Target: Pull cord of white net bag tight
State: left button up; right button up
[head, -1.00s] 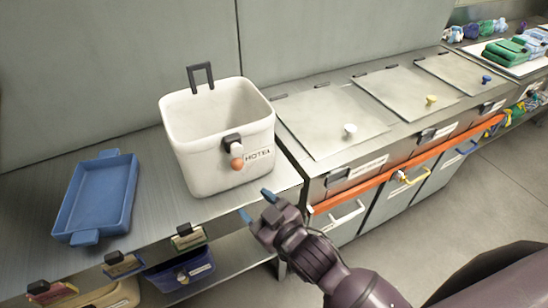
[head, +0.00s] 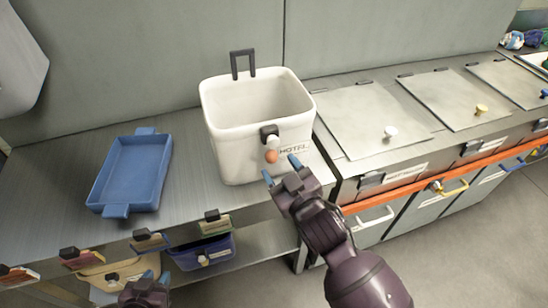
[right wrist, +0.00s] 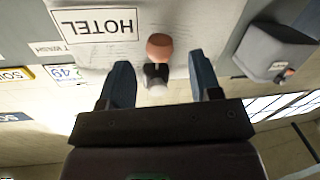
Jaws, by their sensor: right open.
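No net bag is plainly seen; a white, open-topped, bag-like container (head: 235,150) marked HOTEL stands upright on the steel counter. A black clip (head: 269,130) on its front carries a small white piece and an orange-brown knob (head: 271,156); the knob also shows in the right wrist view (right wrist: 159,46). No loose cord can be made out. My right gripper (head: 281,169) is open in front of the container, just below and right of the knob. In the right wrist view its blue fingers stand either side of the knob's line, not closed on it. My left gripper (head: 156,277) is low at the bottom edge, mostly cut off.
A blue tray (head: 133,175) lies on the counter to the left. Lidded bins with a white knob (head: 390,132) and an orange rail (head: 440,175) stand to the right. A blue bin (head: 203,251) and a beige bin (head: 110,272) sit on the shelf below.

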aim_at(275, 161)
jog(key=shift+x, duration=1.85)
